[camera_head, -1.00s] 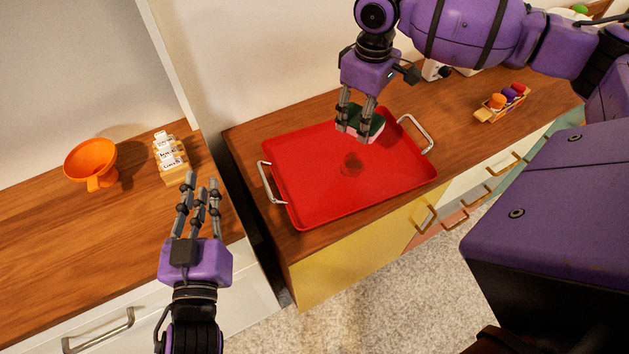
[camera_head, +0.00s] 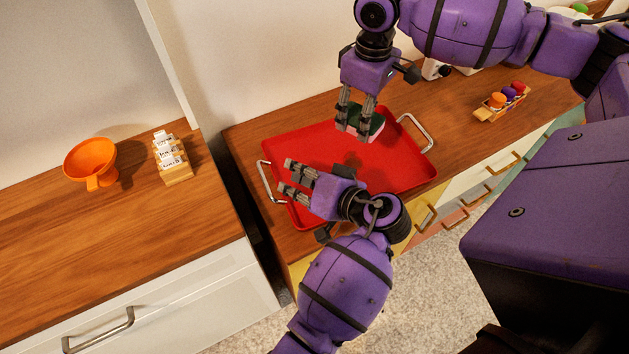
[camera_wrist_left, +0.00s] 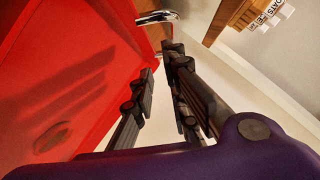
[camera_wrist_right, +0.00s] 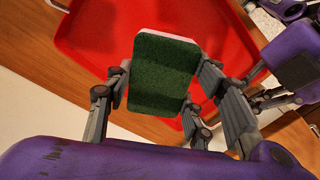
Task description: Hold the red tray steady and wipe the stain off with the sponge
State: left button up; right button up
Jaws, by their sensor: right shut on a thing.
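The red tray (camera_head: 300,143) lies on the wooden counter, with a metal handle at its left end (camera_head: 264,180) and another at its right end (camera_head: 418,130). A dark round stain shows on the tray in the left wrist view (camera_wrist_left: 52,137); my left arm partly covers that area in the head view. My left gripper (camera_head: 284,175) is open and empty above the tray's left part, its fingers pointing toward the left handle, apart from it. My right gripper (camera_head: 352,130) is shut on the sponge (camera_wrist_right: 163,72), green with a white side, above the tray's back part.
A separate wooden counter on the left holds an orange funnel (camera_head: 91,163) and a stack of labelled blocks (camera_head: 172,158). A dark gap (camera_head: 258,225) divides the counters. A small wooden rack with coloured items (camera_head: 503,101) stands right of the tray.

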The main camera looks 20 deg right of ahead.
aim_at(267, 183)
pick_arm(q)
jog(key=s+y, duration=0.1)
jog(key=s+r+g+y, duration=0.1)
jog(key=s, duration=0.1)
jog(key=s+y, duration=0.1)
jog(key=s, duration=0.1)
jog(key=shift+s+d+r+m, duration=0.1)
jog(key=shift+d+r+m, duration=0.2)
jog(key=shift+d+r, duration=0.05)
jog(key=x, duration=1.1)
jog(key=shift+a+f, duration=0.25)
jog(key=shift+a, duration=0.15)
pick_arm(e)
jog(key=shift+a+r, duration=0.1)
pick_arm(q)
grip_shut()
